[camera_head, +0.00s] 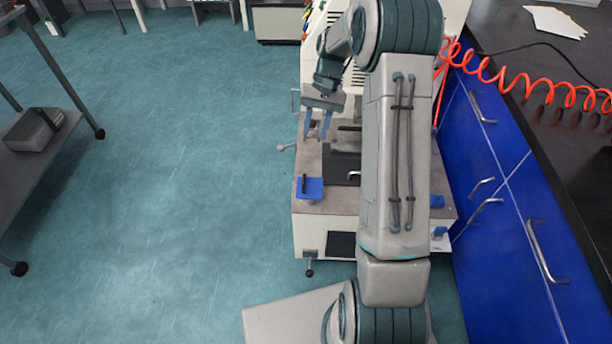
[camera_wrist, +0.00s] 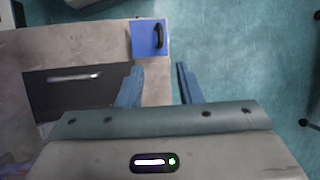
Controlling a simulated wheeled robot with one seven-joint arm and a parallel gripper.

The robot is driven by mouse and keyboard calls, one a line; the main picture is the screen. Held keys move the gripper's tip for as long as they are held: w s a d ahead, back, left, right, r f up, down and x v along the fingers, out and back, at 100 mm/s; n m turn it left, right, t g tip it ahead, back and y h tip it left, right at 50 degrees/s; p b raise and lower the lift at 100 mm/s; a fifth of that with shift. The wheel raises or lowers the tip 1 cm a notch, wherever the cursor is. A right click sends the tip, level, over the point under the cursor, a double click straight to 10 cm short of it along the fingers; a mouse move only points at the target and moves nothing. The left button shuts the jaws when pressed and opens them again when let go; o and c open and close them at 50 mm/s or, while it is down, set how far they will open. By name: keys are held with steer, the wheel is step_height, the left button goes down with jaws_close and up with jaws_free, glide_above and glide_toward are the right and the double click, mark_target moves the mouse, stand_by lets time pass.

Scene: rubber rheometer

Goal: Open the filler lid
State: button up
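A blue square lid (camera_head: 310,188) with a black handle lies flat at the front left corner of the machine's top (camera_head: 308,160). In the wrist view, the blue lid (camera_wrist: 143,38) is beyond the fingertips, with its black handle (camera_wrist: 159,37) near the lid's right edge. My gripper (camera_head: 316,137) is above the machine's left side, behind the lid in the head view. In the wrist view, my gripper's (camera_wrist: 159,67) two blue fingers are apart with nothing between them. They do not touch the lid or its handle.
A dark panel with a silver handle (camera_wrist: 75,77) is left of the fingers in the wrist view. Blue cabinets (camera_head: 510,190) and a coiled orange hose (camera_head: 545,88) are at right. A grey cart (camera_head: 30,165) stands far left. The floor between is clear.

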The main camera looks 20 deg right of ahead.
mark_target(304, 177)
steer(key=b+x, duration=0.3)
steer(key=x, duration=1)
steer(key=shift+s+a+f, duration=0.15)
steer(key=shift+f, duration=0.2)
jaws_close()
